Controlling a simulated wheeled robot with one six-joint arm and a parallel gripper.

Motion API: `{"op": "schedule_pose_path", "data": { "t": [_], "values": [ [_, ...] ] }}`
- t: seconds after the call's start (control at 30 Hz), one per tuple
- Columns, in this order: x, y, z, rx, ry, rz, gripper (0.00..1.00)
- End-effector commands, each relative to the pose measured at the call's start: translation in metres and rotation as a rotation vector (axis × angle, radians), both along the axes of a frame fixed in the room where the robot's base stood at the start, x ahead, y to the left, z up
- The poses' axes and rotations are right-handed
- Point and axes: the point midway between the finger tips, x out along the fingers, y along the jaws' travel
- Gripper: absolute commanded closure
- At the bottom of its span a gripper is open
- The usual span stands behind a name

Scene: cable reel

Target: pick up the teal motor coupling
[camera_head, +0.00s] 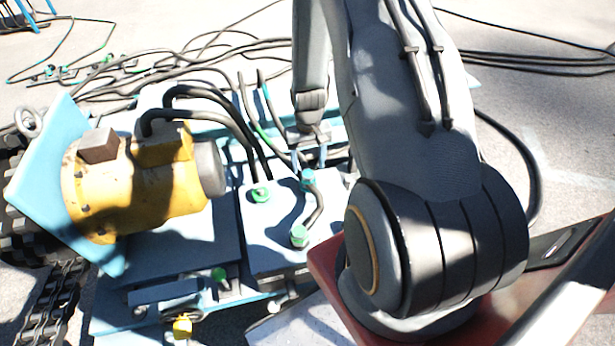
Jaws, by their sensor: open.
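My gripper (309,158) points down over the light-blue machine block near the middle of the head view. It is open, with its two fingers apart. A teal coupling (308,179) lies just below the fingertips at one end of a short black hose. A similar teal-green coupling (299,235) stands at the hose's near end on the block. A greener fitting (260,194) is on the block to the left. I cannot tell for sure which one is the motor coupling. Nothing shows between the fingers, and contact with the coupling below cannot be told.
A yellow motor (140,190) with a grey end cap is at the left, against a light-blue plate (50,170). Black hoses (200,95) arch from it to the block. A green fitting (219,275) and small yellow part (182,327) are in front. Cables cover the ground behind.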

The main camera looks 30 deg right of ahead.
Motion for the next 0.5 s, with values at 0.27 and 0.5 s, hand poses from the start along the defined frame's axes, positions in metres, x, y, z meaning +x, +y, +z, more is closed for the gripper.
{"op": "schedule_pose_path", "data": {
  "t": [0.27,0.5],
  "values": [
    [-0.003,0.003,-0.033,0.001,0.003,0.0,0.42],
    [-0.002,0.002,-0.049,0.0,0.0,0.0,0.42]
  ]
}}
